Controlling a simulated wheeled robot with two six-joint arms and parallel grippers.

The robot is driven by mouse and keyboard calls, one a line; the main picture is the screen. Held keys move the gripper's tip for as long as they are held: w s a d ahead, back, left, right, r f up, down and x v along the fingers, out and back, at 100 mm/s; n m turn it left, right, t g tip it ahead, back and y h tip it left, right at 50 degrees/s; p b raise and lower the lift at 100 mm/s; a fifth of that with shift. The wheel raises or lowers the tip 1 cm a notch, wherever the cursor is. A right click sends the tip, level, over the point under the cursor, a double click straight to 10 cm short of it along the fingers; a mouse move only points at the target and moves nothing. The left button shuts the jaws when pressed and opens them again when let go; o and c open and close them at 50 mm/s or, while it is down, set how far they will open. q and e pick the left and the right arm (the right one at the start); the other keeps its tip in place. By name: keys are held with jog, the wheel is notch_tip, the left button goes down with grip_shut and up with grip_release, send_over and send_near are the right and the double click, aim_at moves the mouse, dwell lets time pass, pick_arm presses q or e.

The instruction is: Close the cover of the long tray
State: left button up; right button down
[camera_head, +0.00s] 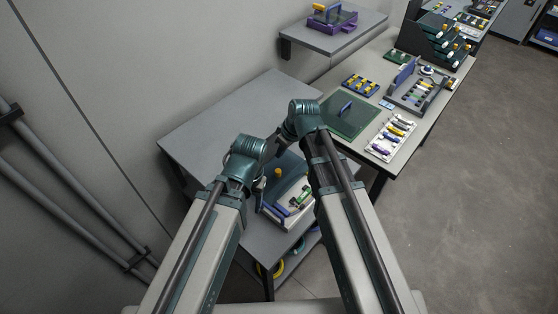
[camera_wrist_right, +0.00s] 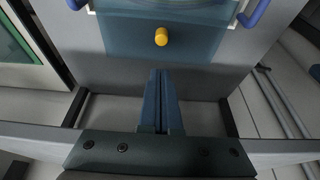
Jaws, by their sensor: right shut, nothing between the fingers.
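The long tray (camera_head: 275,214) is a pale tray on the grey table, partly hidden behind my arms in the head view. Its cover (camera_wrist_right: 130,50) is a see-through blue panel with a yellow knob (camera_wrist_right: 161,36); the knob also shows in the head view (camera_head: 277,171). Small coloured parts show beside the cover, so the tray is not fully covered. My right gripper (camera_wrist_right: 161,73) is shut and empty, its tips pointing toward the cover's edge below the knob; I cannot tell whether they touch. My left gripper's fingers are hidden.
Blue handles (camera_wrist_right: 254,13) stand at the tray's sides. The grey table (camera_head: 225,112) is bare behind the tray. To the right, another table holds a green mat (camera_head: 345,117), a white tray of parts (camera_head: 389,153) and an open box (camera_head: 405,97).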

aim_at(292, 185)
pick_arm(q)
jog(key=shift+s+f, duration=0.1)
jog(key=shift+f, duration=0.05)
pick_arm(e)
jog(key=shift+s+f, duration=0.15)
pick_arm(q)
notch_tip(292, 185, down, 9)
jog(key=b, duration=0.9)
jog(key=shift+f, duration=0.1)
pick_arm(e)
jog(key=x, duration=0.9)
jog(key=shift+a+f, duration=0.15)
jog(key=shift+f, duration=0.2)
jog(key=s+d, duration=0.7)
jog(key=shift+w, duration=0.1)
pick_arm(q)
jog(key=shift+r, duration=0.2)
pick_arm(e)
jog(key=shift+r, duration=0.15)
